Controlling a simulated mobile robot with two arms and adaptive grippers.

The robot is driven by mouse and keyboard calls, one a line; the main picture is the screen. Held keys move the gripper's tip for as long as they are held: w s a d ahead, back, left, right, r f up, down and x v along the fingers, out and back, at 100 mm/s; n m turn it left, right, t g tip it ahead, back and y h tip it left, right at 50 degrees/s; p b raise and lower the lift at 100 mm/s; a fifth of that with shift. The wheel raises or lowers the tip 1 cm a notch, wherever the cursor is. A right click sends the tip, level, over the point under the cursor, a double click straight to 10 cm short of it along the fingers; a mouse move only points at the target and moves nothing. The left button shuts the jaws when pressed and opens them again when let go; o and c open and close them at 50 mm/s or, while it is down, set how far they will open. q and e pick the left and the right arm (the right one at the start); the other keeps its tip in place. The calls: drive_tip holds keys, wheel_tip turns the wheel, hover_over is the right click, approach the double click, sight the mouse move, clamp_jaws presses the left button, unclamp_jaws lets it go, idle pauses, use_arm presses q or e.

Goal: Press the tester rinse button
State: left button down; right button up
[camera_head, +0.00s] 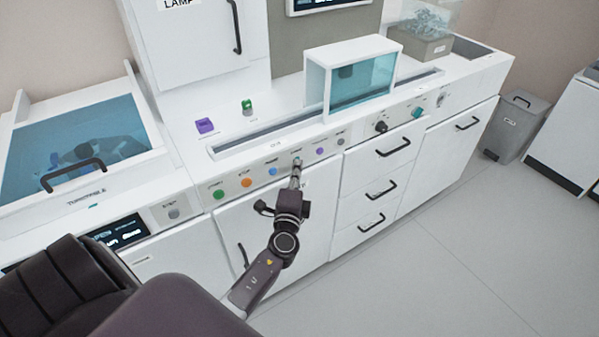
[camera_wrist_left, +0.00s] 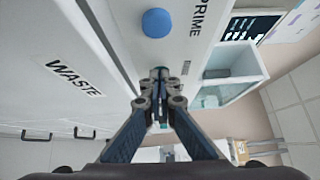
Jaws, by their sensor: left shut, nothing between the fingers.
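The counter's front panel (camera_head: 258,184) carries a row of round coloured buttons: green, orange, blue, then one behind my gripper, purple and grey. My left gripper (camera_head: 296,172) is shut and empty, with its fingertips at the button just right of the blue button (camera_head: 272,171). That button is mostly hidden by the fingertips, and its small label is too blurred to read. In the left wrist view, the closed fingertips (camera_wrist_left: 159,74) are against or very near the panel, beside the blue button (camera_wrist_left: 155,23) labelled PRIME. I cannot tell whether the hidden button is pushed in.
The purple button (camera_head: 320,151) is close to the right of my fingertips. A cupboard door (camera_head: 285,225), labelled WASTE in the left wrist view, lies below the panel. A clear tank (camera_head: 350,75) stands on the counter above. The floor in front is clear.

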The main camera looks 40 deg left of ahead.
use_arm(q)
drive_tip(key=shift+a+r, duration=0.25)
drive_tip(key=shift+a, duration=0.05)
drive_tip(key=v, duration=0.8)
drive_tip(key=shift+d+f, duration=0.25)
drive_tip(key=shift+d, duration=0.05)
idle(0.4)
